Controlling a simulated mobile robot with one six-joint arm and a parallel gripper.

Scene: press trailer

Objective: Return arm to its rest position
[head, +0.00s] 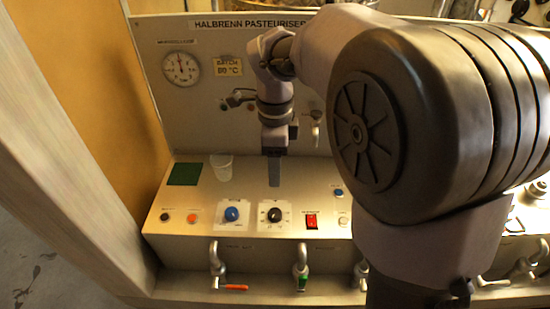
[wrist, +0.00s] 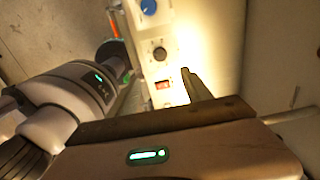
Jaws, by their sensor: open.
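My gripper (head: 274,172) points down above the sloped control panel (head: 195,222) in the head view, behind the black knob (head: 274,214). Its fingers overlap there, so the gap between them is hidden. It is open and holds nothing that I can see. In the wrist view a dark finger (wrist: 197,85) reaches out toward the panel, near the red switch (wrist: 162,86). My arm crosses the right half of the head view and hides part of the panel. I cannot tell the exact height of the fingertips.
A clear cup (head: 221,166) stands beside a green pad (head: 185,174) at the panel's left. A blue knob (head: 232,214) and a red switch (head: 311,221) sit near the black knob. Several taps, including one with an orange handle (head: 233,287), line the front. A gauge (head: 181,68) hangs on the backboard.

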